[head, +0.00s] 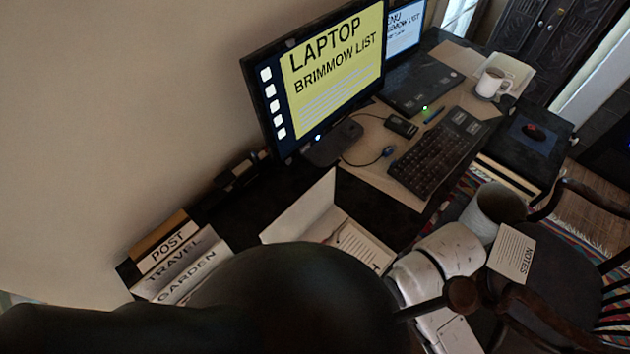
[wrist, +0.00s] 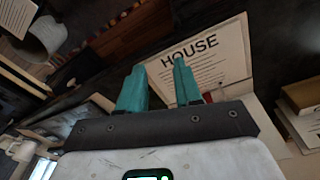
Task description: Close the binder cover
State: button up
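An open binder lies on the dark desk (head: 240,212) in the head view. Its pale cover (head: 303,210) stands raised at the left. Its printed page (head: 365,248) lies to the right, partly hidden by a dark rounded shape in front. In the wrist view a page headed HOUSE (wrist: 222,62) lies just beyond my gripper (wrist: 160,68). The two teal fingers are apart with nothing clear between them. The fingers are hidden in the head view.
A monitor (head: 325,75) stands behind the binder, with a keyboard (head: 437,152) to the right. Labelled upright books (head: 180,265) stand at the left. A mug (head: 490,83) is at the far right. A chair (head: 555,275) with a notes sheet (head: 513,252) is at the lower right.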

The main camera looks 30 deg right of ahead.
aim_at(314, 217)
jog(key=k+j+u, duration=0.2)
jog(key=j, duration=0.55)
jog(key=j+u, duration=0.15)
jog(key=j, duration=0.65)
